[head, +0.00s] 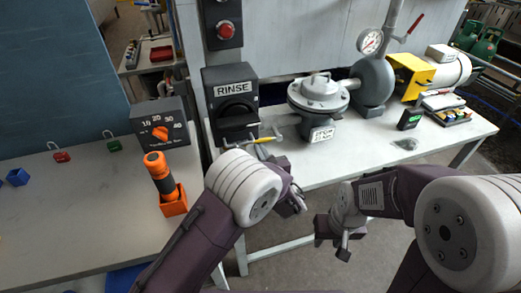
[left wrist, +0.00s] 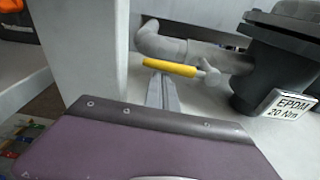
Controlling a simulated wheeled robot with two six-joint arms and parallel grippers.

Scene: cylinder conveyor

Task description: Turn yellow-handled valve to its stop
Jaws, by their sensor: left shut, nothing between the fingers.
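The yellow valve handle (head: 268,139) is a short bar on the grey pipework of the white bench. In the left wrist view the yellow handle (left wrist: 170,67) lies roughly crosswise, just beyond my fingertips, with a grey stem at its right end. My left gripper (head: 263,152) is close to the handle in the head view. Its fingers (left wrist: 162,92) are shut with nothing between them; whether they touch the handle I cannot tell. My right gripper (head: 342,250) hangs in front of the bench, away from the valve; its fingers are too unclear to judge.
A black RINSE switch box (head: 233,103) stands behind the pipe. A grey round-topped valve body (head: 318,100) with an EPDM label (left wrist: 290,105) is just right of the handle. An orange torch (head: 161,172) stands in a holder on the left table (head: 90,215).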

